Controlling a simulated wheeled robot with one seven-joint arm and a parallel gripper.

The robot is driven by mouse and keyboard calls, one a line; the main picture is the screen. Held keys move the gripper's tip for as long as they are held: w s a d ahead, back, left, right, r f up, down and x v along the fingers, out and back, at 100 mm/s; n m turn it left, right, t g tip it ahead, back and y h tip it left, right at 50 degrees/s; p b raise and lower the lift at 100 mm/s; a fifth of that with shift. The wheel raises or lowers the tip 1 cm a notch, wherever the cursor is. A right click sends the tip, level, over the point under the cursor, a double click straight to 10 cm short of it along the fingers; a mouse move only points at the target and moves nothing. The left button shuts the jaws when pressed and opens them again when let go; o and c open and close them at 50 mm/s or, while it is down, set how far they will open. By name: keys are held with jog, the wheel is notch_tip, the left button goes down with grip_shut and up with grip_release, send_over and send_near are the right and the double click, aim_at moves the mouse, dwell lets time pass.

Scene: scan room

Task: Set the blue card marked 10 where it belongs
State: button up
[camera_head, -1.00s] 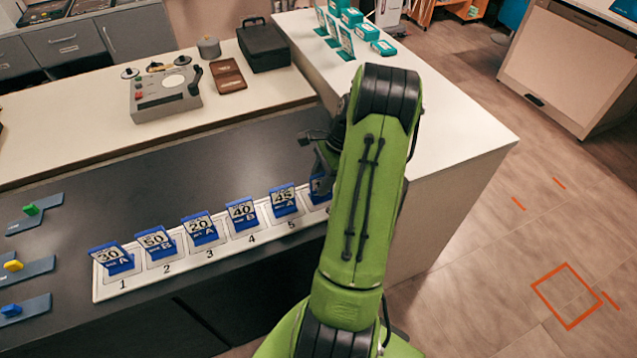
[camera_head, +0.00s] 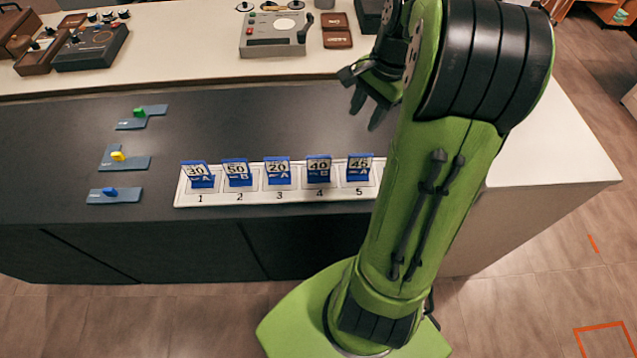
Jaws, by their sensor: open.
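Blue cards stand in a row on a white numbered rack (camera_head: 222,198) at the front of the dark counter. Slot 1 holds the card marked 30 (camera_head: 197,175). Slot 2 holds the card marked 50 (camera_head: 238,173). Slot 3 holds the card marked 20 (camera_head: 278,171). Slot 4 holds the card marked 40 (camera_head: 319,169). Slot 5 holds the card marked 45 (camera_head: 359,169). I see no card marked 10; my arm hides the rack right of slot 5. My gripper (camera_head: 367,110) is open and empty above the counter, behind and above slot 5.
Three grey-blue holders with a green (camera_head: 139,112), a yellow (camera_head: 118,156) and a blue piece (camera_head: 110,191) lie left of the rack. A control box (camera_head: 273,33) and a dark device (camera_head: 92,46) stand on the pale back counter. The dark counter behind the rack is clear.

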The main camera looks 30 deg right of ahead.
jog(key=s+a+r+n+t+h, duration=0.1)
jog(key=s+a+r+n, duration=0.2)
jog(key=a, duration=0.4)
jog(key=s+a+r+n+t+h, duration=0.1)
jog(key=a+r+n, duration=0.2)
jog(key=a+n, duration=0.3)
jog(key=s+a+n+t, duration=0.2)
jog(key=s+a+n, duration=0.5)
jog(key=s, duration=0.1)
jog(key=shift+s+a+f+y, duration=0.25)
jog(key=shift+f+y, duration=0.05)
jog(key=shift+f, duration=0.1)
jog(key=shift+r, duration=0.1)
jog(key=shift+r+p, duration=0.3)
jog(key=shift+p, duration=0.1)
